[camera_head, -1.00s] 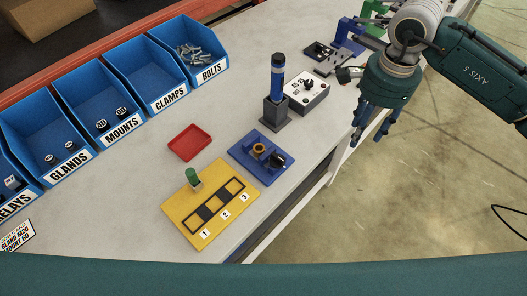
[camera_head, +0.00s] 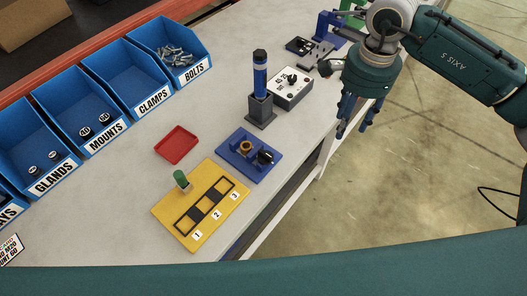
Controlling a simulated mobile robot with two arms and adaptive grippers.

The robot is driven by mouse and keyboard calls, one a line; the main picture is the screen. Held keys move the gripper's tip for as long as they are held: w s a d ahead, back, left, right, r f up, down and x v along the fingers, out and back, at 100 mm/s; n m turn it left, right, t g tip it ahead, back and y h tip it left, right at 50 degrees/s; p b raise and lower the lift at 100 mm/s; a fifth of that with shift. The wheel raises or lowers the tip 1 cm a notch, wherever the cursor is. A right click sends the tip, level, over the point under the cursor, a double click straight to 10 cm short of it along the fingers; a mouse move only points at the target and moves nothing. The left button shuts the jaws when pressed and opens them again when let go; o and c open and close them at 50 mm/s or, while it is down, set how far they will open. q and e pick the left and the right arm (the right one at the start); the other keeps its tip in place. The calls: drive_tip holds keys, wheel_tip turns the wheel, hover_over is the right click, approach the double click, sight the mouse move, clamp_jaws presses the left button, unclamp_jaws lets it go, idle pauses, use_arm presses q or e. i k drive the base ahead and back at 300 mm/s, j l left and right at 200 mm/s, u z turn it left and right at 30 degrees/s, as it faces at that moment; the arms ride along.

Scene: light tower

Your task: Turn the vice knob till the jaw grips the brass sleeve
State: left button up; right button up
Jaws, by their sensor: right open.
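The vice is on a blue base (camera_head: 249,165) near the front edge of the bench. The brass sleeve (camera_head: 246,147) sits in it, between blue blocks. The black vice knob (camera_head: 265,157) is on the vice's right side. Whether the jaw touches the sleeve is too small to tell. My right gripper (camera_head: 354,128) is open and empty, fingers pointing down, past the bench edge to the right of the vice and well apart from it. My left gripper is not in view.
A grey stand (camera_head: 260,109) with a blue cylinder and a dial box (camera_head: 291,88) stand behind the vice. A yellow numbered board (camera_head: 200,205) and red tray (camera_head: 177,145) lie to the left. Labelled blue bins (camera_head: 134,88) line the back. Clear bench lies between.

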sight(265, 157)
drive_tip(key=k+l+u, duration=0.15)
drive_tip(key=u, duration=0.3)
drive_tip(key=k+l+u, duration=0.2)
drive_tip(key=u, duration=0.3)
drive_tip(key=k+l+u, duration=0.2)
drive_tip(key=u, duration=0.25)
